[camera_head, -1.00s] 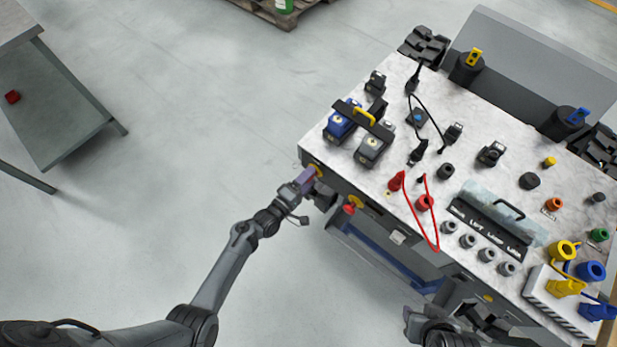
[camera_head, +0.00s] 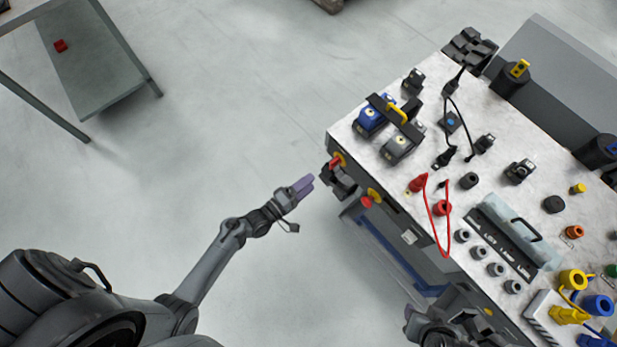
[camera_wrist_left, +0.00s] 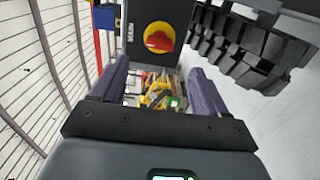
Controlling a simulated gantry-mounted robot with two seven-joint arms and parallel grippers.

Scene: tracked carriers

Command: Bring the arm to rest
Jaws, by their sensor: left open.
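My left gripper (camera_head: 306,186) has purple-grey fingers and is just left of the workbench's (camera_head: 349,122) near left corner, apart from it, over the open floor. In the left wrist view its two fingers (camera_wrist_left: 158,90) stand apart with nothing held between them. A red and yellow rotary switch (camera_wrist_left: 159,37) shows ahead of the fingers. My right gripper (camera_head: 425,322) is at the bottom of the head view in front of the bench, partly cut off; its jaws are unclear.
A grey table (camera_head: 95,75) with a red object (camera_head: 61,46) stands at upper left. Floor between is clear.

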